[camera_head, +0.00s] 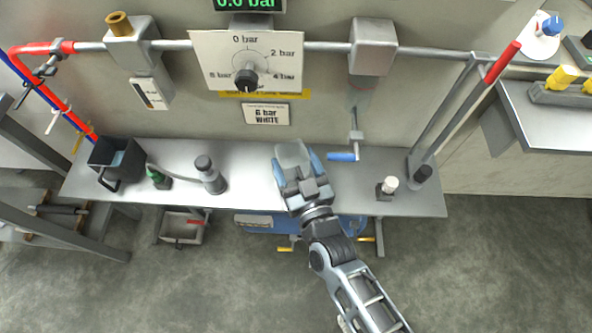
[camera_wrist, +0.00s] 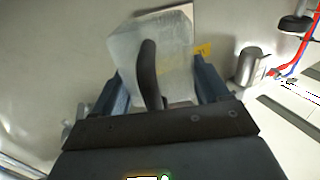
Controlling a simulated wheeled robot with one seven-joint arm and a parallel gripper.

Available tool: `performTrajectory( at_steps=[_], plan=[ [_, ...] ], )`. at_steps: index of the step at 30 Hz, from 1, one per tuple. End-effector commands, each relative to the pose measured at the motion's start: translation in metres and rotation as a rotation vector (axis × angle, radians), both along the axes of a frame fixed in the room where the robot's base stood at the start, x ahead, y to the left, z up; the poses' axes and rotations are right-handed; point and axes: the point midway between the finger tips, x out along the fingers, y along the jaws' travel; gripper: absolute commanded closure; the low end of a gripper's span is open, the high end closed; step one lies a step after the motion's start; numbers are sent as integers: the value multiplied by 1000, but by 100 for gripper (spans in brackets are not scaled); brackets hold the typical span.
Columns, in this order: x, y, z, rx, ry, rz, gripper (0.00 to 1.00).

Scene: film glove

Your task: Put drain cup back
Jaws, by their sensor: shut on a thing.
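The drain cup (camera_head: 292,153) is pale and translucent and sits between the blue fingers of my gripper (camera_head: 298,163). In the wrist view the cup (camera_wrist: 178,55) fills the space between the fingers, with its dark curved handle (camera_wrist: 149,75) facing the camera. My gripper (camera_wrist: 162,88) is shut on it. In the head view the cup appears over the back middle of the grey bench (camera_head: 245,190). I cannot tell its exact height above the bench. The gripper body hides the cup's lower part.
A blue-handled valve (camera_head: 342,157) hangs from the grey housing (camera_head: 372,48) right of the cup. A grey-capped bottle (camera_head: 211,176), a green bottle (camera_head: 159,178) and a black bin (camera_head: 117,163) stand left. A small white-topped item (camera_head: 388,185) stands right. The gauge panel (camera_head: 247,62) is behind.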

Motion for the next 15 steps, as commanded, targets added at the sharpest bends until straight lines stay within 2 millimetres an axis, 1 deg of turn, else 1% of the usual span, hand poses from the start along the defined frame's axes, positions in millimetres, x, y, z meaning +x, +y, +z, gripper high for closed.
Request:
performTrajectory(
  at_steps=[1,2,3,4,6,11,14,15],
  plan=[
    [11,1,-2,-1,-3,1,62],
    [17,1,-2,1,-2,1,62],
    [20,0,-7,-3,1,1,62],
    [18,1,-15,-3,4,3,62],
    [17,0,-23,-3,2,2,62],
    [17,0,-33,-1,1,0,62],
    [17,0,-45,-2,2,1,62],
    [17,0,-52,-2,2,1,62]
  ],
)
